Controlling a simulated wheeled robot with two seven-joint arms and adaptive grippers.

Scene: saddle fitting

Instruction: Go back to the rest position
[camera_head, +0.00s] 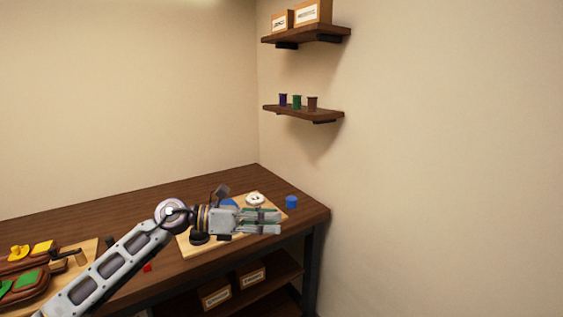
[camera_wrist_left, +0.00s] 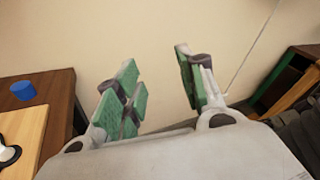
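My left gripper (camera_head: 262,220) is held over the right end of the wooden workbench (camera_head: 130,207), above a light wooden board (camera_head: 187,243). In the left wrist view, its green-padded fingers (camera_wrist_left: 160,95) stand apart with nothing between them, only wall behind. My right gripper is in neither view.
A blue cylinder (camera_head: 291,202) stands near the bench's right edge, and a white round part (camera_head: 255,198) is on the board. A tray of yellow and green pieces (camera_head: 22,283) is at lower left. Two wall shelves (camera_head: 305,113) hold spools and boxes. Labelled boxes (camera_head: 215,294) sit beneath the bench.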

